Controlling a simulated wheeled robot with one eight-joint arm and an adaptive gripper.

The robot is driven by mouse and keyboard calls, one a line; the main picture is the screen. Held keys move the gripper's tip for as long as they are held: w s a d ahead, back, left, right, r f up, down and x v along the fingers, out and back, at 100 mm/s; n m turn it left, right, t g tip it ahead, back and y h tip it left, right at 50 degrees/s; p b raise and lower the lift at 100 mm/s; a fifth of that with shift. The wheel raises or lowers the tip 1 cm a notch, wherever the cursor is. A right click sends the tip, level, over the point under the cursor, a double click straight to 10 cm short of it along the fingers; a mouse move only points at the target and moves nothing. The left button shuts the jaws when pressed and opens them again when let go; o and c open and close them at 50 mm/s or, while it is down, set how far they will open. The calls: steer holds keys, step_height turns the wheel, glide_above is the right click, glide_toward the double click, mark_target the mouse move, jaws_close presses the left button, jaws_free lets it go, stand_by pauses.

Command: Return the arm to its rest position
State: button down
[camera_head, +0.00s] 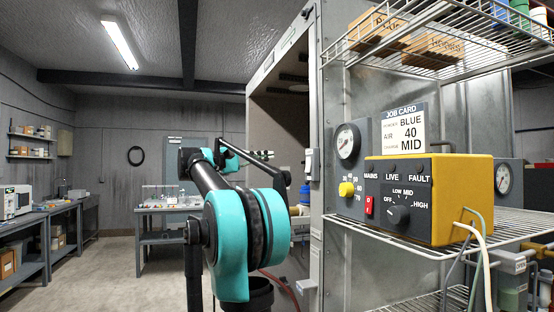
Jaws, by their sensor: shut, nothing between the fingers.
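My teal and black arm (240,240) fills the middle of the view, in front of the booth opening. A thick black link runs up and to the left from the large teal joint to a smaller teal joint. A thinner dark link slopes from there down to the right, across the booth opening. I cannot make out my gripper or its fingers at the far end of the arm. Nothing held can be seen.
The grey booth (284,55) stands close to the arm's right. A wire shelf (345,229) carries a yellow control box (460,190) with a dial and a red switch. A table (152,210) stands behind; benches line the left wall. Floor at left is clear.

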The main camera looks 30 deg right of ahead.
steer(key=shift+w+a+r, duration=0.1)
steer(key=shift+a, duration=0.35)
steer(key=s+a+f+n+t+y, duration=0.1)
steer(key=s+a+f+t+y, duration=0.15)
steer(key=f, duration=1.05)
steer(key=s+a+f+n+t+y, duration=0.1)
steer(key=a+f+y, duration=0.25)
steer(key=f, duration=1.05)
steer(key=s+a+f+n+t+y, duration=0.1)
steer(key=s+a+f+t+y, duration=0.15)
steer(key=f, duration=1.05)
steer(key=s+a+f+t+y, duration=0.1)
steer(key=s+a+f+y, duration=0.2)
steer(key=f, duration=0.6)
steer(key=s+a+f+t+y, duration=0.1)
steer(key=s+a+f+y, duration=0.3)
steer(key=s+a+f, duration=0.3)
steer(key=s+a+f+y, duration=0.3)
steer(key=s+a+f, duration=0.2)
steer(key=a+f, duration=0.4)
step_height(320, 180, down, 2)
steer(key=shift+f+t, duration=0.1)
steer(key=shift+t, duration=0.3)
steer(key=shift+s, duration=0.1)
